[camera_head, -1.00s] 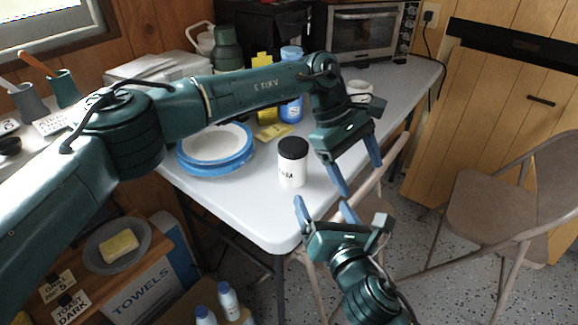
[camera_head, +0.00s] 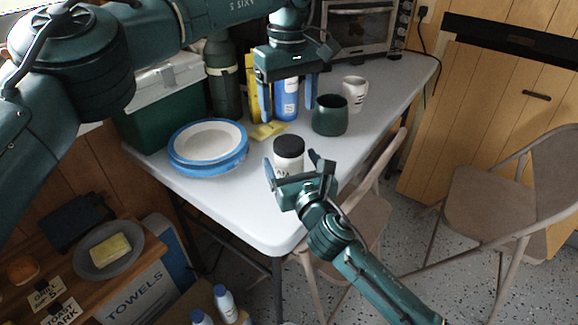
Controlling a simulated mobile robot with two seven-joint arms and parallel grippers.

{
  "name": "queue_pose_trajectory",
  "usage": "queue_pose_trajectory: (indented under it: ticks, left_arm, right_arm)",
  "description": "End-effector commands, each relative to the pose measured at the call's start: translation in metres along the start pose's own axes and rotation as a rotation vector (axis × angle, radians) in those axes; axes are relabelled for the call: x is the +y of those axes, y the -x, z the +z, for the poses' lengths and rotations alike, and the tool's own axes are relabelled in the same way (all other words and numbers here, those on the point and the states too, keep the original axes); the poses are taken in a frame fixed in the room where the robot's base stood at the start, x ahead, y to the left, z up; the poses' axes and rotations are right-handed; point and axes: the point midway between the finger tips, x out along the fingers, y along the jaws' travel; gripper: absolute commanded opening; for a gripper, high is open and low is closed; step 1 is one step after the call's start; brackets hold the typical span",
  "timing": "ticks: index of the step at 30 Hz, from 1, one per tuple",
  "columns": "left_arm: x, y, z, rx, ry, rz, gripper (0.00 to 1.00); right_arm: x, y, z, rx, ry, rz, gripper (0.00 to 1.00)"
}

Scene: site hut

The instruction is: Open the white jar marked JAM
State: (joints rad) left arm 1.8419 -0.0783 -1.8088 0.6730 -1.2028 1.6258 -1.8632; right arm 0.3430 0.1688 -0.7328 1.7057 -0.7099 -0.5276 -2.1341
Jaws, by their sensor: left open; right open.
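The white jar (camera_head: 284,164) has a black lid (camera_head: 289,146) and stands upright near the front of the grey table. Its lid is on. The label is partly covered and I cannot read it for sure. My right gripper (camera_head: 291,163) is open at the jar's front, with one finger on either side of its white body. I cannot tell whether the fingers touch it. My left gripper (camera_head: 287,109) is open and empty, pointing down, higher up and apart from the lid in the picture.
Stacked blue-rimmed plates (camera_head: 208,148) lie left of the jar. A dark green cup (camera_head: 330,116) and a white mug (camera_head: 354,93) stand to the right. A blue bottle (camera_head: 286,98) is behind my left gripper. A folding chair (camera_head: 362,205) stands against the table's right side.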

Motion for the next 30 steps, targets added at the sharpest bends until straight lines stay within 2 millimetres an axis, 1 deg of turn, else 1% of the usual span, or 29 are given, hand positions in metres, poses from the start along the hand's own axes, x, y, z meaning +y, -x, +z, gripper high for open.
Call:
queue_pose_trajectory:
  ticks: [1, 3, 7, 11, 18, 20, 30]
  left_arm:
    - [0.0, 0.0, 0.0, 0.0, 0.0, 0.0, 0.76]
    - [0.0, 0.0, 0.0, -0.001, 0.0, 0.0, 0.76]
    - [0.0, 0.0, 0.0, -0.001, 0.0, 0.0, 0.76]
    - [0.0, 0.0, 0.0, -0.001, 0.0, 0.001, 0.76]
    - [0.0, 0.0, 0.0, -0.001, 0.0, 0.001, 0.76]
    - [0.0, 0.0, 0.0, -0.001, 0.0, 0.001, 0.76]
    - [0.0, 0.0, 0.0, -0.001, 0.0, 0.001, 0.76]
  right_arm:
    - [0.0, -0.009, 0.001, -0.001, -0.001, 0.0, 0.81]
    - [0.0, -0.018, 0.001, -0.001, -0.001, 0.0, 0.81]
    - [0.0, -0.029, 0.0, 0.0, 0.0, 0.0, 0.81]
    - [0.0, -0.033, 0.0, 0.0, 0.0, 0.0, 0.81]
    - [0.0, -0.034, 0.0, 0.0, 0.0, 0.0, 0.81]
    - [0.0, -0.034, 0.0, 0.0, 0.0, 0.0, 0.77]
    - [0.0, -0.033, 0.0, 0.0, 0.0, 0.0, 0.49]
